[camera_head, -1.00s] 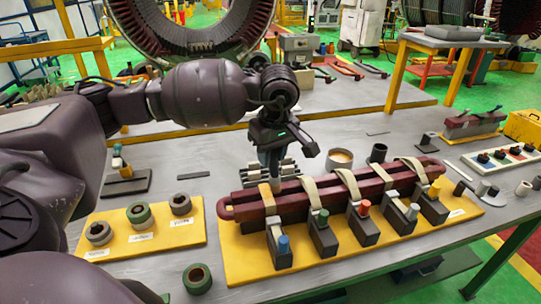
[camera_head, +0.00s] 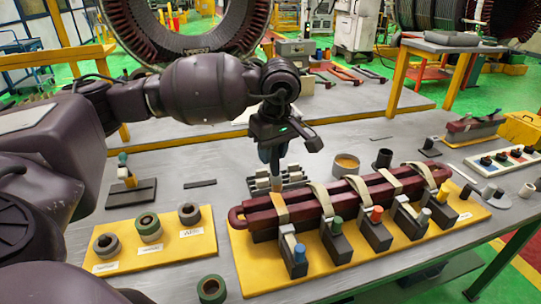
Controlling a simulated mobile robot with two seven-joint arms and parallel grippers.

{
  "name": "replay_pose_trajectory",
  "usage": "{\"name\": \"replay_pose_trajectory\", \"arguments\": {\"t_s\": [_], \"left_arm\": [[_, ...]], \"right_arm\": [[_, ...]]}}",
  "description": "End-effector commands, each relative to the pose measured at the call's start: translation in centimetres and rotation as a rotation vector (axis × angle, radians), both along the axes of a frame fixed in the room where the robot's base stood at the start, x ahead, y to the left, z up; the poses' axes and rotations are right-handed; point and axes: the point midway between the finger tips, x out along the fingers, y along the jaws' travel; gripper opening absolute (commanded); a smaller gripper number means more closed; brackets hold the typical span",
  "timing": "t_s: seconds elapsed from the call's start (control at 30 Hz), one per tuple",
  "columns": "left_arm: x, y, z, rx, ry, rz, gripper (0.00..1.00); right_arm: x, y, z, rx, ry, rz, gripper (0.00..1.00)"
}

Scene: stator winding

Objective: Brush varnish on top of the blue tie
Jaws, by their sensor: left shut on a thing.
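A dark red coil bar (camera_head: 330,201) lies across a yellow board, with several pale straps over it. The leftmost tie (camera_head: 281,208) is tan and lies across the bar, near a dark block with a blue cap (camera_head: 300,253); I see no blue on the tie itself. My left gripper (camera_head: 272,150) points down above the bar's left part, shut on a brush whose pale tip (camera_head: 276,183) is just above or behind this tie. I cannot tell whether it touches. A pot (camera_head: 346,162) with amber contents stands behind the bar. My right gripper is not in view.
Blocks with green (camera_head: 337,226), red and yellow caps stand along the bar's front. A yellow board (camera_head: 160,258) with several tape rolls is at the left, and a loose roll (camera_head: 211,290) lies in front. A dark cup (camera_head: 383,159) stands beside the pot.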

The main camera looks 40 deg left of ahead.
Motion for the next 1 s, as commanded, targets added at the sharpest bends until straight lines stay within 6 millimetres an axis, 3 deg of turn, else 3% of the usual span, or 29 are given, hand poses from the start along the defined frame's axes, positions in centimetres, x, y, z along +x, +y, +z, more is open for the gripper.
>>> {"name": "replay_pose_trajectory", "arguments": {"t_s": [0.5, 1.0], "left_arm": [[-0.6, -0.1, 4.7, 0.0, -0.003, 0.013, 0.0], [-0.6, -0.2, 4.8, 0.0, -0.001, 0.013, 0.0]], "right_arm": [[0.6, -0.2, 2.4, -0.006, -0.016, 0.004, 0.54], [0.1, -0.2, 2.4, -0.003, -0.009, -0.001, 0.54]]}}
